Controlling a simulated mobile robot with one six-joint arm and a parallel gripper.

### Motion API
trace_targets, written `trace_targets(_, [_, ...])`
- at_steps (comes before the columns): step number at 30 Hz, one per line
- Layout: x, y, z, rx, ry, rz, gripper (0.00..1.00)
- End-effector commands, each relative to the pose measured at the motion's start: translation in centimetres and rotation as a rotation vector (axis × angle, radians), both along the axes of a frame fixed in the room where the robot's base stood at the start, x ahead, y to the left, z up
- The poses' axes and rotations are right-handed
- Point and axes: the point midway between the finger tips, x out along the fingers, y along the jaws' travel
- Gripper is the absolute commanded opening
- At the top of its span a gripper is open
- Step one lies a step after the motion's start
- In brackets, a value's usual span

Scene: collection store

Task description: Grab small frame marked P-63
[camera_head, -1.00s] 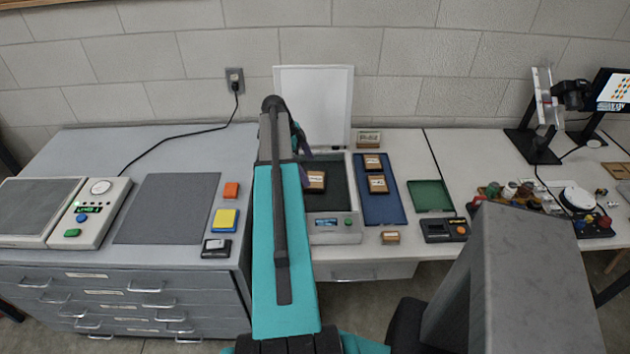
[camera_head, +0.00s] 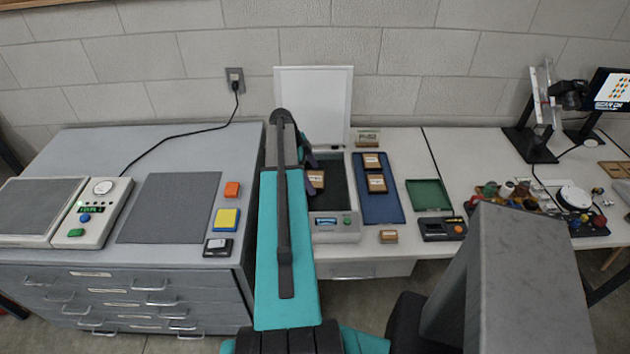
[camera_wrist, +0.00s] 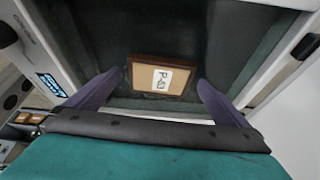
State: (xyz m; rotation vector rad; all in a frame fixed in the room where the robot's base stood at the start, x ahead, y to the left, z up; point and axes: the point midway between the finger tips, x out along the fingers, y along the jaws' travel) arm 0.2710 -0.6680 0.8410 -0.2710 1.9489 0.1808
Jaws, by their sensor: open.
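The small frame marked P-63 (camera_wrist: 160,78) is a flat brown wooden piece with a white label. It lies in the dark interior of an open tray-like machine (camera_wrist: 215,40). In the head view the frame (camera_head: 317,179) is partly hidden behind my arm. My gripper (camera_wrist: 152,92) is open, with one purple finger on each side of the frame's near end in the wrist view. A gap shows between each finger and the frame. In the head view my gripper's fingers are mostly hidden by my arm.
The machine's white lid (camera_head: 313,105) stands raised behind it. To the right, a blue tray (camera_head: 380,208) holds two similar frames. Another small frame (camera_head: 388,236) lies in front of it. A green tray (camera_head: 428,194) and a black device (camera_head: 441,229) lie farther right.

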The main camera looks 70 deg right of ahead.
Motion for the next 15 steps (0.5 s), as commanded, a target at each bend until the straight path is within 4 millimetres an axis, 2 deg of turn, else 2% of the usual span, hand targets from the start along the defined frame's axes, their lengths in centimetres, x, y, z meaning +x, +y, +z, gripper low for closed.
trace_targets(4, [0.0,0.0,0.02,0.0,0.0,0.0,1.0])
trace_targets(5, [0.0,0.0,0.02,0.0,0.0,0.0,0.97])
trace_targets(12, [0.0,0.0,0.02,0.0,0.0,0.0,0.56])
trace_targets(15, [-0.01,0.0,0.04,0.0,0.0,0.0,0.54])
